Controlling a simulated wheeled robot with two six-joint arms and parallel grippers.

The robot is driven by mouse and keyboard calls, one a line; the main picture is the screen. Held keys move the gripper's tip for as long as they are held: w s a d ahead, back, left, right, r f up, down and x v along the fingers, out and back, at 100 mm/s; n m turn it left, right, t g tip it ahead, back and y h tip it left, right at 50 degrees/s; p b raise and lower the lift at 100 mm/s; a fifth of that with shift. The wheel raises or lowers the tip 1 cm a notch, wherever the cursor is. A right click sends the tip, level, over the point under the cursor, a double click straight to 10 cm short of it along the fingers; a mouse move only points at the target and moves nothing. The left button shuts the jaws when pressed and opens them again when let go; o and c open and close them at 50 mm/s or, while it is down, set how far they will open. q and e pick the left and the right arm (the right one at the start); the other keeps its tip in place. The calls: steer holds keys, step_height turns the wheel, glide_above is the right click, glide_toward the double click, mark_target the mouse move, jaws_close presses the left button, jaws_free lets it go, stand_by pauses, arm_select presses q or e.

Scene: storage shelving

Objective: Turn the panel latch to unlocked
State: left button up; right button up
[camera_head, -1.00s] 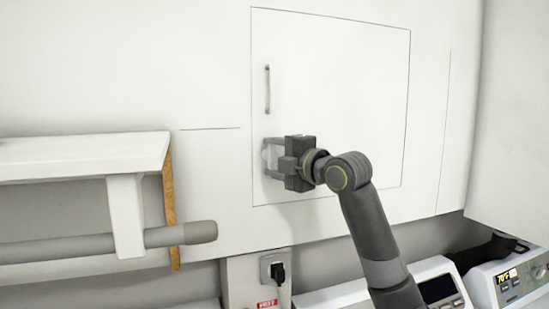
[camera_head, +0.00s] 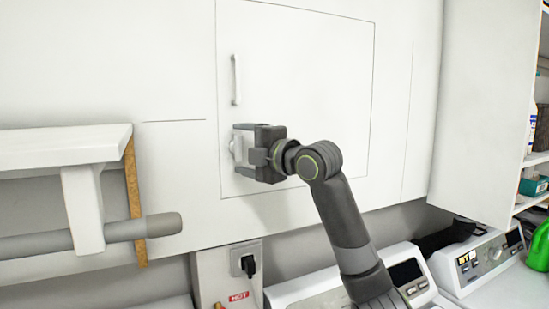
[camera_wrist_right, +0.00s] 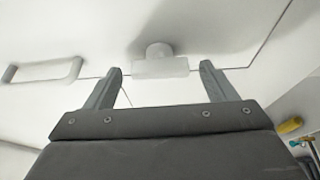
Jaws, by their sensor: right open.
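The white panel (camera_head: 300,80) is set in a white wall and looks closed. Its latch (camera_head: 236,147) is a small white knob near the panel's lower left edge. In the right wrist view the latch (camera_wrist_right: 160,67) shows as a round base with a flat, wide bar lying across the picture. My right gripper (camera_head: 240,150) is open, its fingers above and below the latch in the head view. In the wrist view the right gripper (camera_wrist_right: 160,69) has the latch bar between its fingertips, with a gap on each side. My left gripper is not in view.
A white vertical handle (camera_head: 236,80) sits above the latch. A white shelf (camera_head: 60,147) with a grey rail (camera_head: 145,228) stands at left. Below are an outlet with a black plug (camera_head: 248,265) and white machines (camera_head: 480,262). Open shelving (camera_head: 535,170) is at right.

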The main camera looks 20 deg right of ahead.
steer(key=b+v, duration=0.7)
steer(key=v, duration=0.9)
steer(key=shift+s, duration=0.15)
